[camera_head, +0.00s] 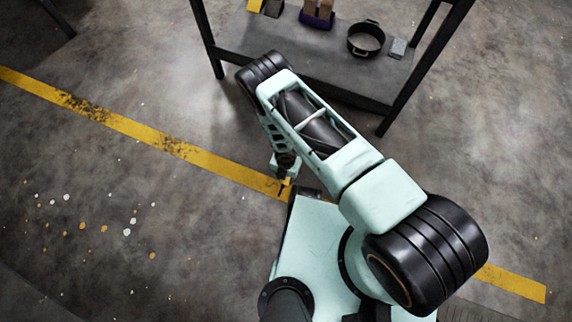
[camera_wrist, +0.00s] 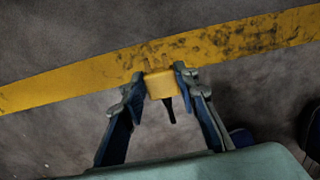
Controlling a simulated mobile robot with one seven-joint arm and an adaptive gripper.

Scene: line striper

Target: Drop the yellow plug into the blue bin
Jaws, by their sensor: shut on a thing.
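The yellow plug (camera_wrist: 160,84) is between the fingertips of my gripper (camera_wrist: 157,88) in the wrist view. In the head view my gripper (camera_head: 284,178) is low beside my base, with a bit of the yellow plug (camera_head: 287,181) showing over the floor line. I cannot make out a blue bin for certain. A dark blue shape (camera_wrist: 241,138) shows at the lower right of the wrist view, mostly hidden.
A dark table or shelf (camera_head: 290,58) stands at the top of the head view. On it are a round black pot (camera_head: 366,39), a dark purple holder (camera_head: 317,19), a grey block (camera_head: 397,48) and a yellow item (camera_head: 254,5). Open floor with a yellow line (camera_head: 130,127) lies left.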

